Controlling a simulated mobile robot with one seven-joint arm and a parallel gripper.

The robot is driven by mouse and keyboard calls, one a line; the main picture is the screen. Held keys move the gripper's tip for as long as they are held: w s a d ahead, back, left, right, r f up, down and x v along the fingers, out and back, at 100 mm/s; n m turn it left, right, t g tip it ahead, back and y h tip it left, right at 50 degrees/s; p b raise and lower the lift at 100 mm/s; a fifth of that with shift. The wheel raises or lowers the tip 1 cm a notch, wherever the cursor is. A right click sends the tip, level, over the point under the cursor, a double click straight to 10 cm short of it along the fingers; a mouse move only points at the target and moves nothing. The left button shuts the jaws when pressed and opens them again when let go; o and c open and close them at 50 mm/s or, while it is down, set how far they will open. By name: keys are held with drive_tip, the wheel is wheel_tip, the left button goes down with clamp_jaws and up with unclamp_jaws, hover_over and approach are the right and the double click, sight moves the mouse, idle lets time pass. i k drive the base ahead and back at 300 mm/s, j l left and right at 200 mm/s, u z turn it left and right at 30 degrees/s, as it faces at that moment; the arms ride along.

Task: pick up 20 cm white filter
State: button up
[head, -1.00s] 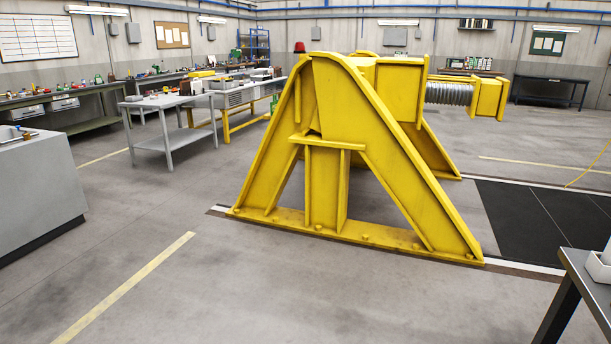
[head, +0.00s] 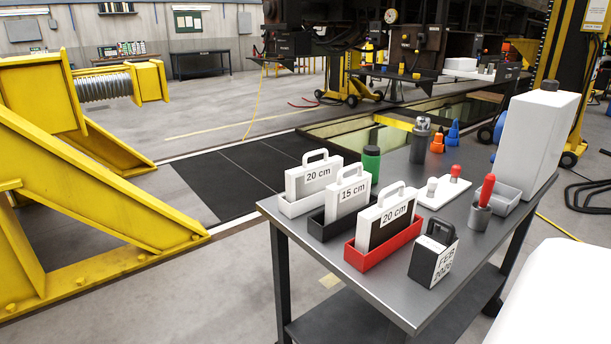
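One 20 cm block (head: 301,186), with a white handle, stands in a white tray (head: 299,206) at the table's left end. The other 20 cm block (head: 375,234), with a white handle and a dark front area, stands in a red tray (head: 377,265) nearer the front. A 15 cm block (head: 342,203) stands between them in a black tray (head: 331,232). My gripper is not in view.
A yellow steel frame (head: 110,190) stands left, with open floor between.

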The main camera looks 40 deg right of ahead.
sight(307, 181)
drive_tip(key=i+j+z, duration=0.1)
drive_tip(key=z, duration=0.25)
drive_tip(key=i+j+z, duration=0.15)
drive_tip(key=z, duration=0.25)
drive_tip(key=j+z, duration=0.2)
drive_tip(key=z, duration=0.15)
drive_tip(key=i+j+z, duration=0.2)
drive_tip(key=j+z, duration=0.25)
drive_tip(key=i+j+z, duration=0.1)
drive_tip(key=j+z, duration=0.2)
drive_tip(key=z, duration=0.15)
drive_tip(key=i+j+z, duration=0.1)
drive_tip(key=j+z, duration=0.4)
drive_tip(key=j, duration=0.25)
drive_tip(key=i, duration=0.95)
